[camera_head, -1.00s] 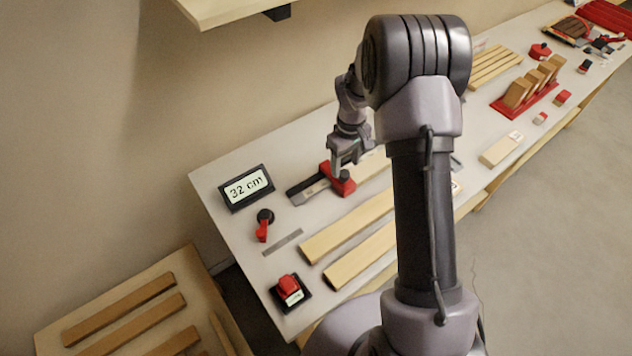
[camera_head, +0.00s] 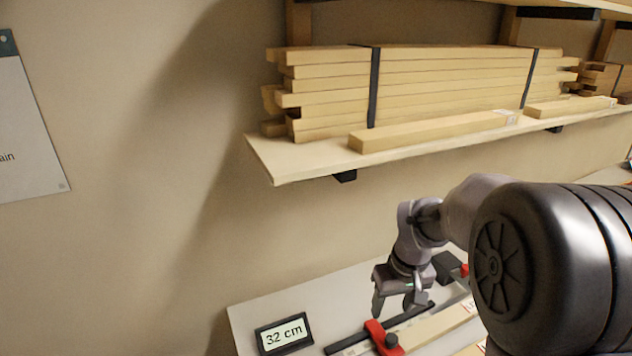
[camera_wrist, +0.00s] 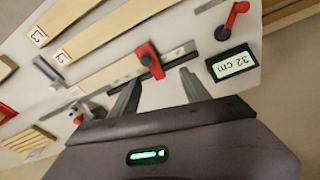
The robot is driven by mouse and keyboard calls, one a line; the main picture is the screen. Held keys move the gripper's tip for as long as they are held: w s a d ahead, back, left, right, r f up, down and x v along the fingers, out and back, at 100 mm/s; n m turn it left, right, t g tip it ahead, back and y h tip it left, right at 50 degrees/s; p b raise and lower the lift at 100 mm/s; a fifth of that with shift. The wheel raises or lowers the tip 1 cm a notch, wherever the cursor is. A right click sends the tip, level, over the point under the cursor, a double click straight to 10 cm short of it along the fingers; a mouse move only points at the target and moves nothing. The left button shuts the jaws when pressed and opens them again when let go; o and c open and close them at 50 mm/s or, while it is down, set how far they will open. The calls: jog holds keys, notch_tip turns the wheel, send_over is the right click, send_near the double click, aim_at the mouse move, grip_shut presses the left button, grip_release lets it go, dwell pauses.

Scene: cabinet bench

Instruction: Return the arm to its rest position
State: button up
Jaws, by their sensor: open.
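My gripper (camera_head: 398,303) hangs above the white bench (camera_head: 262,303), fingers apart and pointing down, with nothing between them. In the wrist view my gripper (camera_wrist: 160,88) shows two spread dark fingers over the bench. The red stop block (camera_head: 383,338) with a dark knob sits on a dark rail close below my gripper in the head view; the red block also shows in the wrist view (camera_wrist: 150,60), just beyond the fingers. My arm's large dark joint covers the right part of the bench in the head view.
A display (camera_head: 284,334) reading "32 cm" stands on the bench. A red lever (camera_wrist: 236,14) is beside it. Wooden strips (camera_wrist: 74,26) lie on the bench. Above, a shelf (camera_head: 272,160) holds strapped lumber (camera_head: 330,90) and loose boards. A paper sheet (camera_head: 25,130) hangs at left.

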jog(key=s+a+m+t+b, duration=0.2)
jog(key=s+a+m+b, duration=0.1)
jog(key=s, duration=0.8)
jog(key=s+a+m+t+y+b, duration=0.1)
jog(key=s+a+m+t+b, duration=0.1)
jog(key=s+b, duration=0.5)
jog(key=s+a+m, duration=0.1)
jog(key=s+a, duration=0.1)
jog(key=s, duration=0.3)
jog(key=shift+s+a+r+y, duration=0.2)
jog(key=shift+a+r+y, duration=0.1)
jog(key=shift+a+r, duration=0.1)
dwell(0.5)
